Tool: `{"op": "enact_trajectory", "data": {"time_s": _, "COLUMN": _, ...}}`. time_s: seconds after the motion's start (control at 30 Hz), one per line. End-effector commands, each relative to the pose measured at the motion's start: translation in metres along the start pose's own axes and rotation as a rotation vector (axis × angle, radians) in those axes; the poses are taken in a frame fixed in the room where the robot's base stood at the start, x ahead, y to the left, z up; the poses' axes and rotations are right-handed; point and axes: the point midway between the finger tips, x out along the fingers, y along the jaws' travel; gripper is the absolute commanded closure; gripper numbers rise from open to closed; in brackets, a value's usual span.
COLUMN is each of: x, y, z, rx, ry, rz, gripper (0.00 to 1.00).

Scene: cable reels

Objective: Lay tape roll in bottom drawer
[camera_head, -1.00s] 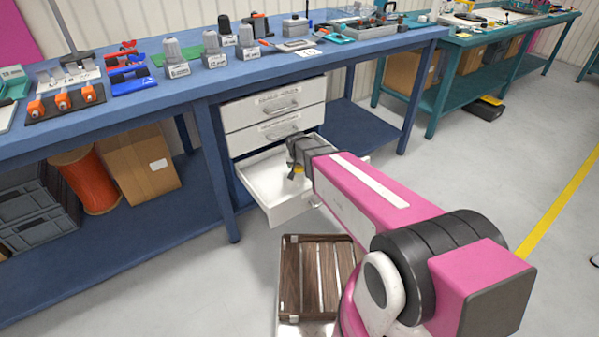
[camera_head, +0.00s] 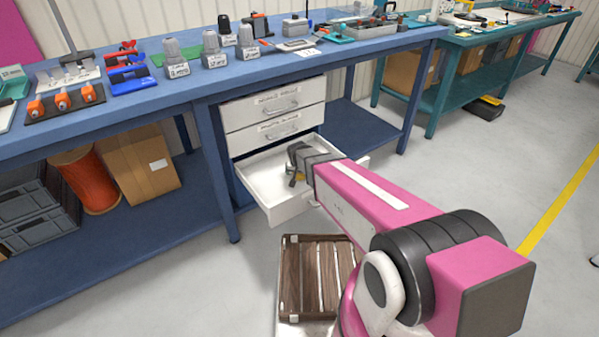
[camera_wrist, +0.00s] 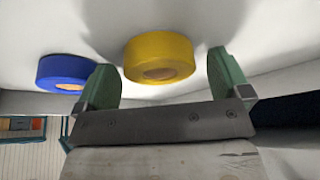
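The bottom drawer (camera_head: 291,208) of the white cabinet is pulled open. My gripper (camera_head: 294,180) is low inside it. In the wrist view my gripper (camera_wrist: 162,64) has its two green fingers spread wide. A yellow tape roll (camera_wrist: 158,47) sits between and just beyond the fingertips, with a clear gap at the right finger. A blue tape roll (camera_wrist: 62,70) lies to the left, outside the left finger. Both rolls appear to rest on the white drawer floor.
Two closed drawers (camera_head: 275,103) are above the open one, under the blue workbench (camera_head: 190,80). A slatted wooden crate (camera_head: 292,275) stands in front of the drawer. An orange cable reel (camera_head: 88,182) and a cardboard box (camera_head: 142,163) are on the lower shelf.

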Motion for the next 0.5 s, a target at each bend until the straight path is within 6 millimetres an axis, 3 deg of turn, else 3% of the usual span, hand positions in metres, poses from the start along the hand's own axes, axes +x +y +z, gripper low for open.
{"op": "enact_trajectory", "data": {"time_s": 0.3, "x": -0.003, "y": 0.0, "z": -0.001, "rx": 0.0, "ry": 0.0, "rz": 0.0, "gripper": 0.05}}
{"op": "enact_trajectory", "data": {"time_s": 0.5, "x": -0.032, "y": 0.001, "z": 0.0, "rx": 0.0, "ry": 0.002, "rz": -0.001, "gripper": 0.05}}
